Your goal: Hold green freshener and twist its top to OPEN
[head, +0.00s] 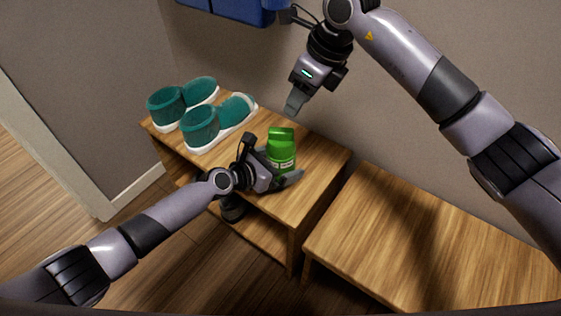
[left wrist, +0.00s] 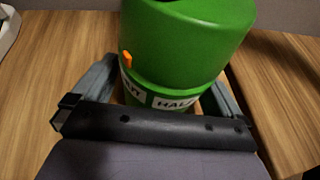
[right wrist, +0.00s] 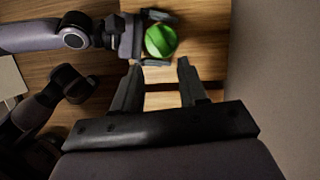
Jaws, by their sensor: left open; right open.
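The green freshener (head: 281,152) stands upright on the wooden shelf top, near its right end. It has a green top and a white label band, which shows in the left wrist view (left wrist: 185,35) with a small orange mark. My left gripper (head: 282,172) is open, with its fingers on either side of the freshener's lower body; contact is unclear. My right gripper (head: 293,104) is open and empty, above and behind the freshener. In the right wrist view the round green top (right wrist: 161,41) lies just beyond my right fingertips (right wrist: 158,70).
Teal-and-white shoes (head: 202,128) stand on the shelf top (head: 318,165) left of the freshener. A lower wooden bench (head: 400,235) stands to the right across a narrow gap. A blue object (head: 230,10) hangs on the wall above. Dark items sit on the lower shelf.

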